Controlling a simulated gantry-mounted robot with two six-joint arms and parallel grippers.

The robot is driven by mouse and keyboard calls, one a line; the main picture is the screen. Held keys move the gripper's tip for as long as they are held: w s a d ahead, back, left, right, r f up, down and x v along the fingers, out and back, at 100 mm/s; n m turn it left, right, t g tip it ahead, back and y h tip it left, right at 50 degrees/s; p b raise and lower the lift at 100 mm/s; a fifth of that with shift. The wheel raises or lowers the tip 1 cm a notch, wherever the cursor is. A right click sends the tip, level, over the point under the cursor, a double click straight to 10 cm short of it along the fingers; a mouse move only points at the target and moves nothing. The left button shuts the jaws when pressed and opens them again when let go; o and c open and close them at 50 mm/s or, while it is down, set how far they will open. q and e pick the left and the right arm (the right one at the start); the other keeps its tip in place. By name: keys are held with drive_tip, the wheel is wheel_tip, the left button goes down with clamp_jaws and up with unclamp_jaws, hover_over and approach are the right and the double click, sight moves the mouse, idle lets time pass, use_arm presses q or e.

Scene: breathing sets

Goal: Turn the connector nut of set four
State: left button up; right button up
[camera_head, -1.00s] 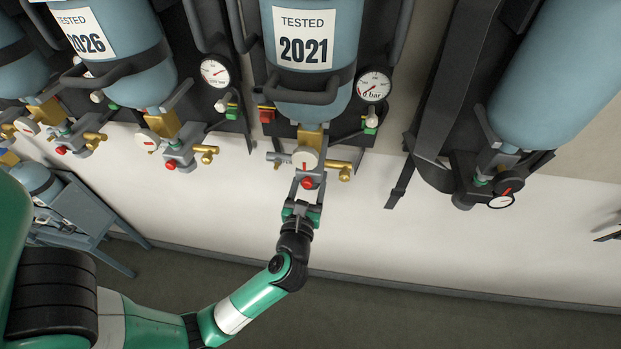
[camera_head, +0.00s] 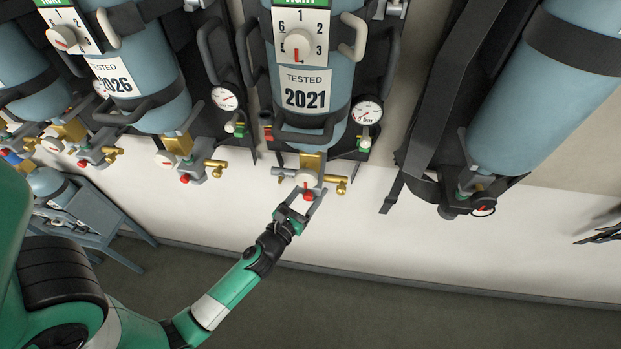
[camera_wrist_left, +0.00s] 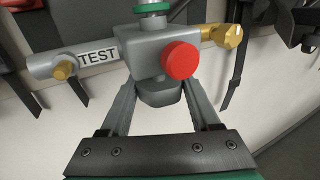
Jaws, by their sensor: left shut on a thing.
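The set labelled 2021 has a blue cylinder (camera_head: 338,85) and a dial (camera_head: 296,45) whose red mark points down, between 5 and 3. Below the cylinder is its grey connector block (camera_wrist_left: 150,50), with a red knob (camera_wrist_left: 180,60) and a TEST label. It also shows in the head view, the red knob (camera_head: 308,196) facing out. The connector nut (camera_wrist_left: 160,94) is the dark grey piece under the block. My left gripper (camera_head: 302,196) is shut on it, a finger on each side; the contact points are partly hidden. My right gripper is not in view.
A neighbouring set labelled 2026 (camera_head: 150,85) hangs to the left with its own brass valve (camera_head: 177,143). A larger cylinder (camera_head: 550,90) with black straps hangs to the right. Brass fittings (camera_wrist_left: 228,36) stick out beside the block. The white wall below is clear.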

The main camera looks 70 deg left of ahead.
use_arm(q)
drive_tip(key=m+h+p, duration=0.1)
drive_tip(key=p, duration=0.1)
drive_tip(key=t+h+p, duration=0.1)
drive_tip(key=p, duration=0.1)
drive_tip(key=r+m+t+h+p, duration=0.1)
drive_tip(key=p, duration=0.1)
drive_tip(key=shift+a+m+h, duration=0.25)
drive_tip(key=shift+m+h, duration=0.05)
drive_tip(key=shift+f+m+t+h+p, duration=0.25)
drive_tip(key=shift+m+t+h+p, duration=0.15)
drive_tip(key=shift+m+h+p, duration=0.5)
drive_tip(key=shift+d+f+m+h+b, duration=0.15)
drive_tip(key=shift+m+h+b, duration=0.45)
drive_tip(key=shift+h, duration=0.6)
drive_tip(key=shift+m+t+h+b, duration=0.3)
drive_tip(key=shift+m+h+b, duration=0.3)
drive_tip(key=shift+h, duration=0.3)
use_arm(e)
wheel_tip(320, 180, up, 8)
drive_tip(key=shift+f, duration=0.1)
use_arm(q)
drive_tip(key=shift+d, duration=0.1)
drive_tip(key=o, duration=1.4)
drive_tip(key=shift+c, duration=0.2)
drive_tip(key=shift+f, duration=0.1)
